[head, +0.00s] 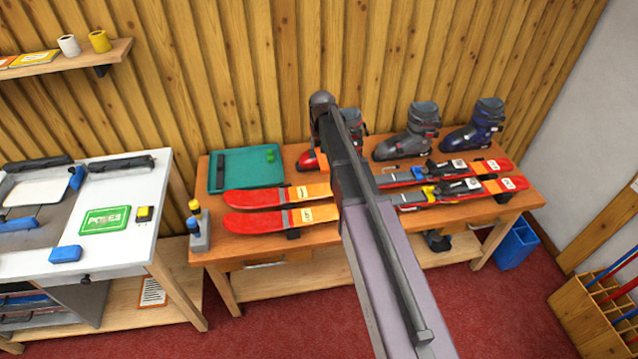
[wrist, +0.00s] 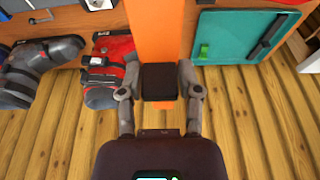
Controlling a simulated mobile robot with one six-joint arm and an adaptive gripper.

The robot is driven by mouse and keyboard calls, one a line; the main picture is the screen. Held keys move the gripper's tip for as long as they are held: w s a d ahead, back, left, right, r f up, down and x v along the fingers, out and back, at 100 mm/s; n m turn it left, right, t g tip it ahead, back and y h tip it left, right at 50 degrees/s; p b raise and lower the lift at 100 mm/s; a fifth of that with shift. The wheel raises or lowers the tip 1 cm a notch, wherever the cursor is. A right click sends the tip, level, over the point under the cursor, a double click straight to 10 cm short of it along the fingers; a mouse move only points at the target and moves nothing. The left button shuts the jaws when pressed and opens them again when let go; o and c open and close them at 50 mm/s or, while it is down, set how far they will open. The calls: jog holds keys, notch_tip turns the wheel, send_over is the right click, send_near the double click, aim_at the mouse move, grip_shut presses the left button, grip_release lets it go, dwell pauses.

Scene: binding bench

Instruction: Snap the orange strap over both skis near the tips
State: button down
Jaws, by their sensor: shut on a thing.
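Two red skis lie side by side on the wooden bench in the head view, the back ski (head: 250,198) and the front ski (head: 250,223), with their rounded tips at the left. My arm crosses their middle and hides part of them. My gripper (wrist: 158,86) is hidden behind my arm in the head view. In the wrist view its two fingers are closed around a dark block at the end of the orange strap (wrist: 153,30). The strap runs up and out of the picture. It appears held in the air, and I see no strap around the skis.
Ski boots (head: 408,138) stand behind the skis. A teal tray (head: 240,178) lies behind the tips, and a small holder with bottles (head: 199,232) stands at the bench's left end. A white table (head: 100,235) is at left, a blue bin (head: 516,245) at right.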

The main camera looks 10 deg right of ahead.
jog(key=b, duration=1.6)
send_over(319, 197)
jog(key=s, duration=0.2)
notch_tip(319, 197, down, 17)
jog(key=shift+w+a, duration=0.15)
jog(key=shift+f+b, duration=3.3)
jog(key=shift+f, duration=0.1)
jog(key=c, duration=1)
grip_release()
grip_shut()
jog(key=shift+f+b, duration=1.9)
jog(key=shift+f, duration=0.05)
